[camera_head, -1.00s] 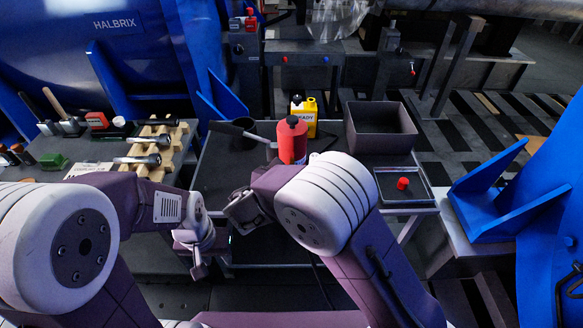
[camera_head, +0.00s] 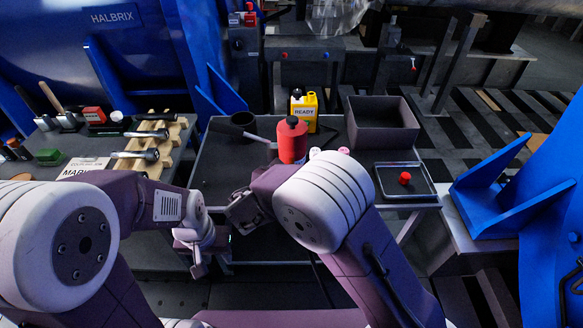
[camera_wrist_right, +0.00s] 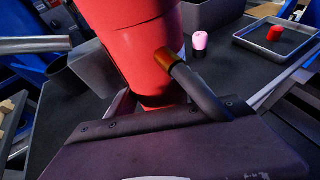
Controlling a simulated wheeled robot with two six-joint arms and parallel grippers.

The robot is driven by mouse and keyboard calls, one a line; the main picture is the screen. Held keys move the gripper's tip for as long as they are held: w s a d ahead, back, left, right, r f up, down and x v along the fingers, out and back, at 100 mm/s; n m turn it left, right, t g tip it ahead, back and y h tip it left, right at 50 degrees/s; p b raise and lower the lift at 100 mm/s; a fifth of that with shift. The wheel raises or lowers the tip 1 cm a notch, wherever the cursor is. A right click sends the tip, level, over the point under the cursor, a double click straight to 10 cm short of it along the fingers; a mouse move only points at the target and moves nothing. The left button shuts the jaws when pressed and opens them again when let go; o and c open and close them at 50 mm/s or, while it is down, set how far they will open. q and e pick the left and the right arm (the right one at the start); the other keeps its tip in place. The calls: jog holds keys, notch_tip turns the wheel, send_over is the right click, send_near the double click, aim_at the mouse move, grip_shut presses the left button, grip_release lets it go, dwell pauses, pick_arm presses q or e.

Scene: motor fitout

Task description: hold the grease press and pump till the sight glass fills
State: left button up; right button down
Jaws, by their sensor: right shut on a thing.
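The red grease press (camera_head: 292,143) stands upright at the middle of the cart, with its lever (camera_head: 233,130) sticking out to the left. In the right wrist view the red barrel (camera_wrist_right: 135,45) fills the middle, with a black hose (camera_wrist_right: 200,92) on a brass fitting. My right gripper (camera_wrist_right: 155,108) is shut around the lower barrel; in the head view my forearm hides it. My left gripper (camera_head: 197,262) hangs in front of the cart, below and left of the press, apart from it. Its jaw opening is unclear. I cannot make out a sight glass.
A grey bin (camera_head: 382,136) and a tray (camera_head: 422,191) with a red knob (camera_head: 404,178) are to the right. A wooden rack (camera_head: 178,137) with tools is at left.

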jog(key=shift+f+b, duration=1.4)
jog(key=shift+f, duration=0.35)
jog(key=shift+r, duration=0.1)
jog(key=shift+c, duration=2)
grip_release()
grip_shut()
